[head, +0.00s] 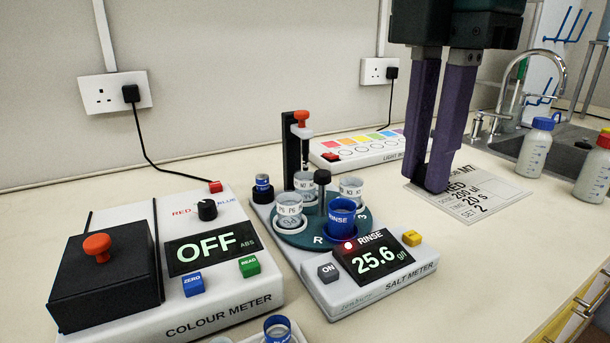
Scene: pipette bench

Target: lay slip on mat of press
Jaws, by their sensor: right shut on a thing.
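A pale printed slip (480,203) lies at or just above the bench on the right, with lines such as "RED", "200 ul", "20 s" and "SET 2". My right gripper (437,187) reaches down from the top with purple fingers shut on the slip near its left part. The fingers hide the pinched spot and some of the print. I cannot tell whether the slip touches the bench. No press or mat can be made out. My left gripper is not in view.
A colour meter (230,290) reading OFF stands at the left. A salt meter (330,300) with several cups on its turntable (300,238) stands in the middle, a light box (350,150) behind it. Bottles (537,150) and a sink (575,125) are at the right. The bench front right is clear.

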